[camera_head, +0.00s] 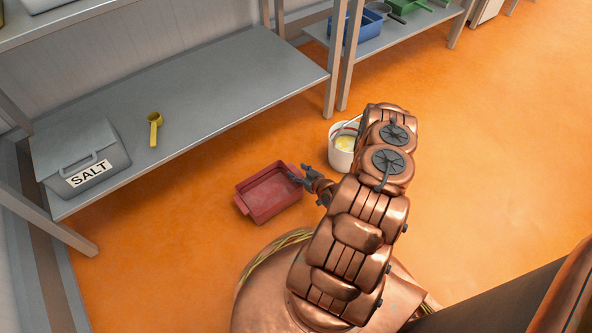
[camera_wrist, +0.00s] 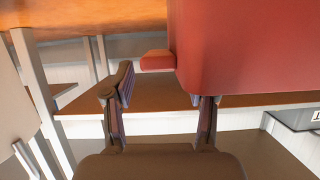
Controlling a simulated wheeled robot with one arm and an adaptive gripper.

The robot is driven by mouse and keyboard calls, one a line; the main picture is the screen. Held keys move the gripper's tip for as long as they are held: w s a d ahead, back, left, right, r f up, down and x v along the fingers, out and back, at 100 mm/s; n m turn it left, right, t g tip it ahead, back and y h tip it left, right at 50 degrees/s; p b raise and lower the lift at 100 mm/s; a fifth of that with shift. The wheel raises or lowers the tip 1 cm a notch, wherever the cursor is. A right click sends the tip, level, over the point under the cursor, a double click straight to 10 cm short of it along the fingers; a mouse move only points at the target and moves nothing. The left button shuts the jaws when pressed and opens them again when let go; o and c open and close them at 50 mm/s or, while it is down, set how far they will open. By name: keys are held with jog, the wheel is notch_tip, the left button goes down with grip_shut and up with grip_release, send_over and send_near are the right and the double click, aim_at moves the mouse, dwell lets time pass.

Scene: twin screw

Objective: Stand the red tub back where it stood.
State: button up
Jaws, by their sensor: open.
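The red tub (camera_head: 268,212) is upright and empty, and it appears to rest on the orange floor in front of the grey shelf. My gripper (camera_head: 299,174) is at the tub's right side, with its fingers pointing left towards the rim. In the wrist view, which looks upside down, the tub's red wall (camera_wrist: 245,50) fills the upper right. A small red tab (camera_wrist: 157,61) juts from it, beyond the gap between the open fingers of my gripper (camera_wrist: 165,88). One finger overlaps the tub in that view; I cannot tell whether it touches.
A grey shelf (camera_head: 220,90) holds a grey SALT box (camera_head: 85,176) and a yellow scoop (camera_head: 155,128). A white bucket (camera_head: 340,160) with yellow contents stands behind my arm, partly hidden. A blue bin (camera_head: 365,30) sits on another shelf. The floor at right is clear.

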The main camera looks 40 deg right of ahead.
jog(key=d+p+v, duration=0.1)
jog(key=p+v, duration=0.1)
jog(key=v, duration=0.8)
jog(key=d+r+n+g, duration=0.3)
jog(key=d+g, duration=0.1)
jog(key=g, duration=0.2)
jog(key=w+a+r+m+g+h, duration=0.1)
jog(key=a+r+g, duration=0.15)
jog(key=r, duration=0.85)
jog(key=w+a+r+g+h, duration=0.15)
jog(key=r+g, duration=0.25)
jog(key=r, duration=0.7)
jog(key=s+a+r+m+g+y, duration=0.1)
jog(key=s+a+r, duration=0.4)
jog(key=a, duration=0.4)
jog(key=s+a+r+m+g+y, duration=0.1)
jog(key=s+a+r, duration=0.2)
jog(key=a+r, duration=0.5)
jog(key=s+a+r+g, duration=0.1)
jog(key=s+a+r, duration=0.2)
jog(key=s+a, duration=0.3)
jog(key=s+a+r+n+g+y, duration=0.1)
jog(key=s+a+r, duration=0.3)
jog(key=s+a, duration=0.3)
jog(key=shift+s+a+r, duration=0.15)
jog(key=shift+s+a, duration=0.1)
jog(key=shift+s, duration=0.1)
jog(key=shift+g+y, duration=0.25)
